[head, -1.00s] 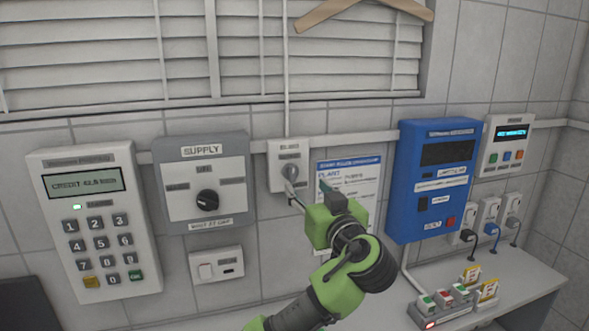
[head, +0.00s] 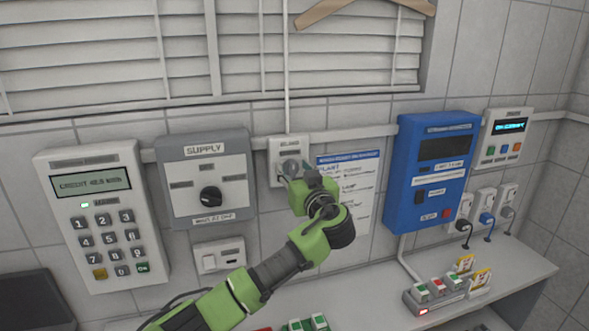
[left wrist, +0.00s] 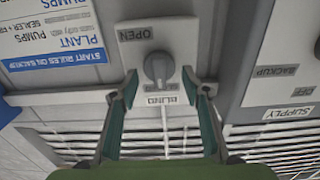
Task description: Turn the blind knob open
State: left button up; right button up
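The blind knob is a grey round knob with a ridge (left wrist: 158,68) on a small white plate (left wrist: 128,58). In the left wrist view, which shows the wall upside down, the plate carries the labels OPEN and BLIND. In the head view the knob (head: 291,167) is partly covered by my gripper. My left gripper (left wrist: 161,82) is open, with one finger on each side of the knob's lower edge in the left wrist view. Whether the fingers touch the knob I cannot tell. My right gripper is in neither current view.
The SUPPLY box (head: 236,204) with a black knob is left of the plate. A keypad panel (head: 62,213) is further left. A paper notice (head: 367,190) and a blue box (head: 402,200) are to the right. Closed-looking blinds (head: 110,50) hang above. A shelf (head: 500,262) is below.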

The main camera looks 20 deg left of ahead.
pick_arm(q)
jog(key=c, duration=0.7)
